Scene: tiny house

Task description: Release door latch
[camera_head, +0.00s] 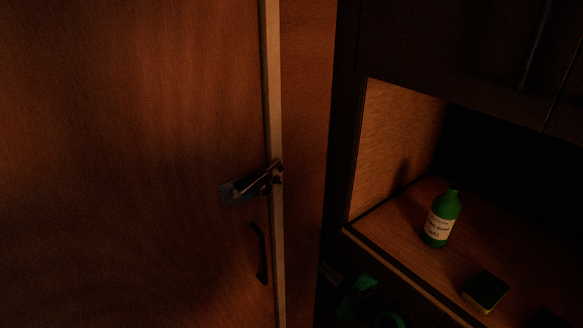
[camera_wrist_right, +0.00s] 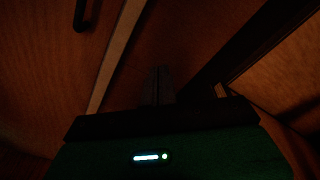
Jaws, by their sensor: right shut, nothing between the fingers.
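A wooden door (camera_head: 130,150) fills the left of the head view. A metal latch (camera_head: 240,190) sits at its right edge, with its lever lying tilted across the pale edge strip. A dark door handle (camera_head: 261,253) is below the latch and also shows at the top left of the right wrist view (camera_wrist_right: 82,14). My right gripper (camera_head: 331,272) is low and to the right of the latch and handle, apart from both. In the right wrist view its fingers (camera_wrist_right: 160,84) are together and empty. The latch is not visible there. My left gripper is out of view.
A green soap bottle (camera_head: 442,217) and a sponge (camera_head: 485,292) stand on the counter (camera_head: 400,225) in the open niche at right. Dark cabinets (camera_head: 450,50) hang above it. The counter's front edge is close to my right gripper.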

